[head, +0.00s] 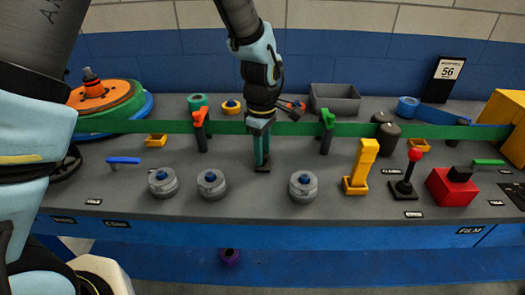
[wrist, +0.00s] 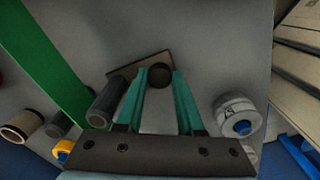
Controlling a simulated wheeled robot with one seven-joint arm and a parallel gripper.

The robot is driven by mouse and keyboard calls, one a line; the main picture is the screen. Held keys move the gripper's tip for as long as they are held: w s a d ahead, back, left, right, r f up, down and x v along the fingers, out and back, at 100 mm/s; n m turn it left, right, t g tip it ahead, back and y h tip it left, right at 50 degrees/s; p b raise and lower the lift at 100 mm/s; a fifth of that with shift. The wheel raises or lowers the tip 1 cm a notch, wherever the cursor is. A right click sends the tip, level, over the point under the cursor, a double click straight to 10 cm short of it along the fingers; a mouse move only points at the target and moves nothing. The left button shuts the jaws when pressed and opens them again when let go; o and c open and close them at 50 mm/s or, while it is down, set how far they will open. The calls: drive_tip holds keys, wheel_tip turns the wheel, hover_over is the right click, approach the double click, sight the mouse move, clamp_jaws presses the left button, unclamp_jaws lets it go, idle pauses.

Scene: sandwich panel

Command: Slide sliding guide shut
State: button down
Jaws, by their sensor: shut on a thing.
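My gripper (head: 262,163) points down at the middle of the bench, just in front of the green band. In the wrist view its teal fingers (wrist: 159,80) are shut on a dark round post (wrist: 160,72). The post stands on a flat dark plate (wrist: 122,70), which looks like the sliding guide. In the head view the fingers hide most of the post, and only the dark base (head: 263,169) shows beneath them. I cannot tell how far the guide is slid.
A green band (head: 290,129) runs across the bench between an orange-topped post (head: 201,130) and a green-topped post (head: 327,130). Several grey knobs with blue centres (head: 303,187) stand in front. A yellow lever (head: 361,167) and a red-balled joystick (head: 407,180) stand to the right.

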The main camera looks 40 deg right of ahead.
idle(0.5)
drive_tip(key=shift+w+d+r, duration=0.1)
drive_tip(key=shift+w+d, duration=0.6)
drive_tip(key=shift+w, duration=0.2)
drive_tip(key=c, duration=0.5)
unclamp_jaws()
wheel_tip(320, 180, up, 11)
drive_tip(key=shift+a+f+b, duration=0.15)
drive_tip(key=shift+b, duration=1.1)
